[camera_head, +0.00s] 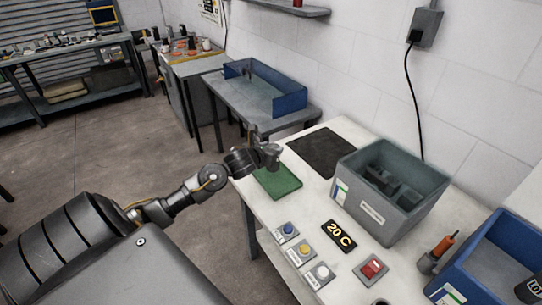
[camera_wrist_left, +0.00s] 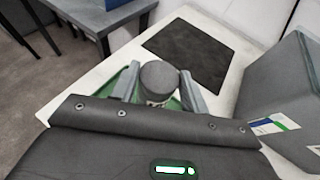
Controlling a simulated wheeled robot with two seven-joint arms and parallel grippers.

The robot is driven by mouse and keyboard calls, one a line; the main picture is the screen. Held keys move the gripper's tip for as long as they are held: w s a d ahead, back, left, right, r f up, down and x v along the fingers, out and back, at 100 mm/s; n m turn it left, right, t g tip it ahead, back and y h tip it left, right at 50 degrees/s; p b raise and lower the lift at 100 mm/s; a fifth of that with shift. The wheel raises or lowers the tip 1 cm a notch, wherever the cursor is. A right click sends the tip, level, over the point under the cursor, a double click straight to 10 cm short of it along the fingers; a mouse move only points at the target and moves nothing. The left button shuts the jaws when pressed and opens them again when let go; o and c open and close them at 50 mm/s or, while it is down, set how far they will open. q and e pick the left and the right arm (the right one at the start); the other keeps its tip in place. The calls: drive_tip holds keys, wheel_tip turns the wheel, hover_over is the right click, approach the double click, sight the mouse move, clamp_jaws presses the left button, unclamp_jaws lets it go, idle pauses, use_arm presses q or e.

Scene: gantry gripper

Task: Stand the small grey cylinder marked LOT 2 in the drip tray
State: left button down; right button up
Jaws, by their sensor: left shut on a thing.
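My left gripper (camera_head: 268,152) is over the far end of the flat green tray (camera_head: 280,184) at the left edge of the white bench. In the left wrist view my left gripper (camera_wrist_left: 160,88) is shut on a small grey cylinder (camera_wrist_left: 159,75), with a finger on each side. The cylinder's round top faces the camera, and a pale patch shows low on its side; I cannot read its marking. Green tray surface (camera_wrist_left: 122,84) shows beside and behind the fingers. Whether the cylinder's base touches the tray is hidden. My right gripper is not in view.
A dark mat (camera_head: 322,152) lies behind the tray. A grey bin (camera_head: 375,215) stands to the right, with several buttons, a 20 C sign (camera_head: 339,236) and a red switch (camera_head: 371,268) in front. A blue crate (camera_head: 455,285) is at far right.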

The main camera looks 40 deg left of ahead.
use_arm(q)
drive_tip(key=shift+w+a+f, duration=0.15)
drive_tip(key=shift+w+f, duration=0.05)
drive_tip(key=shift+f, duration=0.1)
wheel_tip(320, 180, down, 2)
drive_tip(key=shift+f+p, duration=0.1)
drive_tip(key=shift+p, duration=0.45)
drive_tip(key=shift+f, duration=0.25)
drive_tip(key=shift+f, duration=0.2)
drive_tip(key=c, duration=0.7)
unclamp_jaws()
